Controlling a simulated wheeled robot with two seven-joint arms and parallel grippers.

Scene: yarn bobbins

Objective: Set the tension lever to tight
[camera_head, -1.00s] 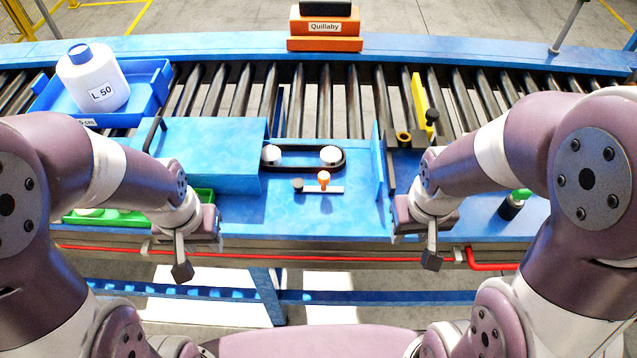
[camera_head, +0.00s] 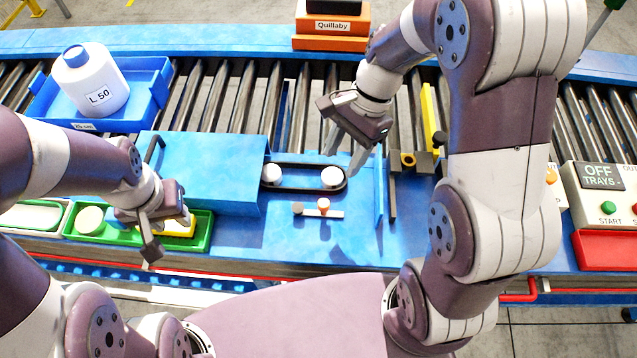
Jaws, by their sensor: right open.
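The tension lever (camera_head: 323,204) has a small orange knob on a light grey strip, with a grey knob at the strip's left end. It sits on the blue worktop, just in front of a black belt (camera_head: 303,179) with two white rollers. My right gripper (camera_head: 344,158) is open and empty, fingers pointing down, above the belt's right roller and behind the lever. My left gripper (camera_head: 151,252) hangs in front of the green tray at the left; its fingers are seen edge-on, so their gap cannot be told.
A blue box (camera_head: 200,165) stands left of the lever and an upright blue plate (camera_head: 379,188) right of it. A green tray (camera_head: 205,228) lies at the left front. A control panel (camera_head: 590,199) is at the right.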

